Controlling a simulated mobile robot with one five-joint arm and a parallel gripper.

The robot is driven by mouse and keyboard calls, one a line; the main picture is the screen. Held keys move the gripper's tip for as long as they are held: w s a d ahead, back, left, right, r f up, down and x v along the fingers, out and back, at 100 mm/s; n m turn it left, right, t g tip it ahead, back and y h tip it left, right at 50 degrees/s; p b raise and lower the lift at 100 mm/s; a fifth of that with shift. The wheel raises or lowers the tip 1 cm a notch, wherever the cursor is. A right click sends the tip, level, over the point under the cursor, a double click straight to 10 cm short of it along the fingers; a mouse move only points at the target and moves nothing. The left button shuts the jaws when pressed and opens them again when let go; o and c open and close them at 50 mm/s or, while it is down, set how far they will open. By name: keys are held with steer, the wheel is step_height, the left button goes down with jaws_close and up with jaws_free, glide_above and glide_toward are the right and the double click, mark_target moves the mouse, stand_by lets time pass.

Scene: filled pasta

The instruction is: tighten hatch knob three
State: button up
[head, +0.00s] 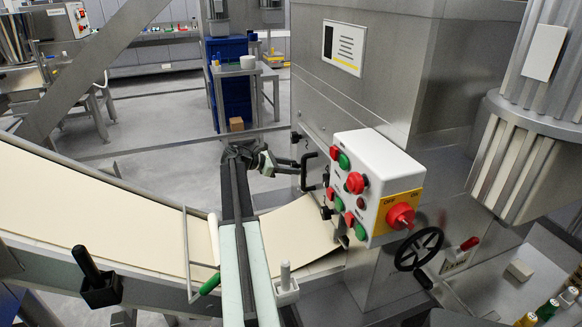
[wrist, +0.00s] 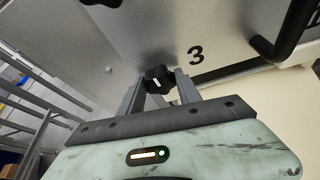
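Hatch knob three (wrist: 158,78) is a black lobed knob with a white mark on its face. It sits on a grey metal panel (wrist: 150,35), beside a printed black 3. In the wrist view my gripper (wrist: 160,83) has its two grey fingers on either side of the knob, pointing at the panel. I cannot tell whether the fingertips press on it or stand slightly apart. In the head view my gripper (head: 268,163) is at the far end of my arm, near the machine's left face; the knob itself is hard to make out there.
A black handle (wrist: 287,35) stands out right of the 3. In the head view, a control box (head: 376,185) with red and green buttons and a black handwheel (head: 419,249) are to the right. A cream conveyor belt (head: 95,225) runs below my arm.

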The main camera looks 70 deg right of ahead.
steer(key=o, duration=0.3)
steer(key=shift+o, duration=0.2)
steer(key=shift+w, duration=0.1)
steer(key=p+v, duration=0.3)
steer(key=v, duration=0.4)
steer(key=shift+w+a, duration=0.15)
steer(key=shift+a, duration=0.1)
steer(key=shift+r, duration=0.15)
